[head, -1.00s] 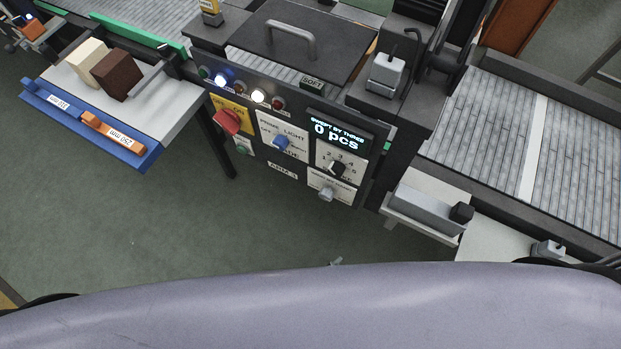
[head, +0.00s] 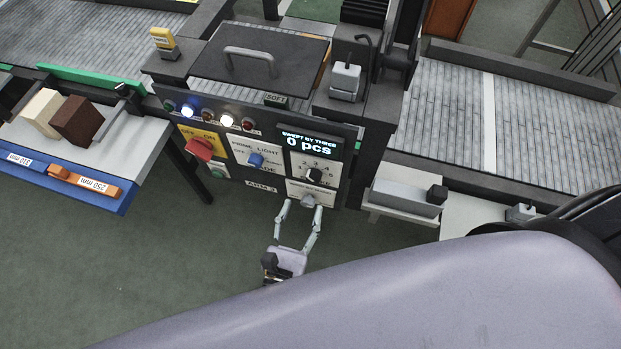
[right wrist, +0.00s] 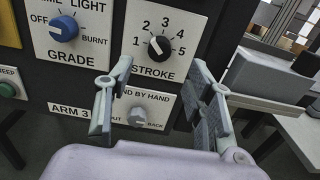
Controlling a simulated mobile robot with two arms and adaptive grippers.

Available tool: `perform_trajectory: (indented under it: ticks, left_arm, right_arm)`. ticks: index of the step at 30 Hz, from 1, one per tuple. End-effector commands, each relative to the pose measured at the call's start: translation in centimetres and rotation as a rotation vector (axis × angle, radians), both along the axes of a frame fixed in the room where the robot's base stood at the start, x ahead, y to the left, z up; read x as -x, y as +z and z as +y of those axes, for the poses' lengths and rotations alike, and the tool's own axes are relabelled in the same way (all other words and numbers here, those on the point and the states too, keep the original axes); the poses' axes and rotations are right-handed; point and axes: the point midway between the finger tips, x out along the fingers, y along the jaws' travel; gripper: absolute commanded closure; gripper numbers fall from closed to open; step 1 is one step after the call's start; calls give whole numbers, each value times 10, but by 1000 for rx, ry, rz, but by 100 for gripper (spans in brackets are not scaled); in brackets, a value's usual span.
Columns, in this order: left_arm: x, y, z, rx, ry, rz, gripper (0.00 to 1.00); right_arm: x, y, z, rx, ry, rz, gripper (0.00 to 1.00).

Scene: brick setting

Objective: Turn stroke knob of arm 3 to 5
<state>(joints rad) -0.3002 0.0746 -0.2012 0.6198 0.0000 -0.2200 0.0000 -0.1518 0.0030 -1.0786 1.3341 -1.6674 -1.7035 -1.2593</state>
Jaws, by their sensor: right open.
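The black stroke knob (head: 315,174) sits on a white plate numbered 1 to 5, on the dark control panel labelled ARM 3 (head: 260,187). In the right wrist view the knob (right wrist: 159,47) has a white mark at its upper left, seemingly toward 2. My right gripper (head: 300,207) is open and empty, in front of the panel and below the stroke knob. In the right wrist view its fingers (right wrist: 162,65) frame the lower plate with a grey knob (right wrist: 138,117). They appear apart from the stroke knob. My left gripper is not in view.
A blue grade knob (head: 255,159) and a red switch (head: 200,148) are left of the stroke plate. The display (head: 308,144) above reads 0 pcs. A grey block on a ledge (head: 405,196) juts out to the right. A blue-edged tray (head: 100,199) stands left.

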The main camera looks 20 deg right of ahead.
Motion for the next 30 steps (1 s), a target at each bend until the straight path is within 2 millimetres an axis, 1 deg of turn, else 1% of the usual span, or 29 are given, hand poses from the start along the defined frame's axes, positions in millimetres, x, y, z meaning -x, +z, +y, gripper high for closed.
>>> perform_trajectory:
  ticks: [1, 6, 12, 17, 24, 30]
  left_arm:
    - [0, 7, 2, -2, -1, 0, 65]
    - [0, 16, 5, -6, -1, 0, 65]
    - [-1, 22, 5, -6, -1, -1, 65]
    - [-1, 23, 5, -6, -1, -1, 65]
    - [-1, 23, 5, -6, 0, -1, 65]
    - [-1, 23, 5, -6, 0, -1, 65]
  right_arm:
    - [-10, 4, -7, 3, -1, -3, 51]
    - [-38, 3, -26, 3, 0, -2, 51]
    - [-59, 1, -40, 2, 1, 1, 51]
    - [-65, 0, -44, -1, 0, 1, 51]
    - [-65, -1, -44, -1, 0, 1, 51]
    - [-65, -1, -44, -1, 0, 1, 64]
